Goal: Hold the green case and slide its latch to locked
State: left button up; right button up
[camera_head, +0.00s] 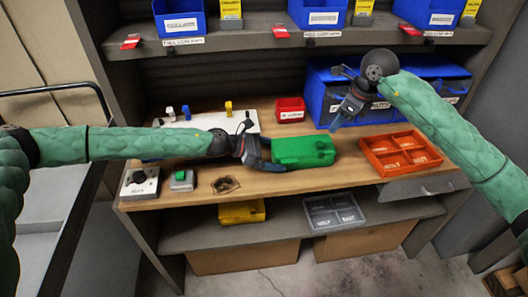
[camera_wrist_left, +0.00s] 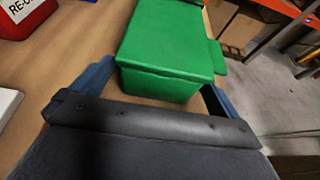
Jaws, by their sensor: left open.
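The green case (camera_head: 303,151) lies on the wooden bench top. In the left wrist view the case (camera_wrist_left: 170,50) is ahead of my left gripper, its near end around the gap between the two fingers. A small green tab (camera_wrist_left: 217,57) sticks out on its right side; I cannot tell whether it is the latch or how it is set. My left gripper (camera_head: 266,148) is open at the case's left end, a finger toward each side, with no clear grip. My right gripper (camera_head: 342,112) is raised in front of the blue bins, apart from the case; its jaw opening is unclear.
An orange divided tray (camera_head: 400,152) is right of the case, and a red bin (camera_head: 290,110) stands behind it. Blue bins (camera_head: 330,85) fill the back right. A bench hole (camera_head: 225,185) and small switch boxes (camera_head: 140,182) are at the left front.

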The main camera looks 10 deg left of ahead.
pick_arm(q)
jog(key=shift+x, duration=1.7)
jog(key=shift+c, duration=0.2)
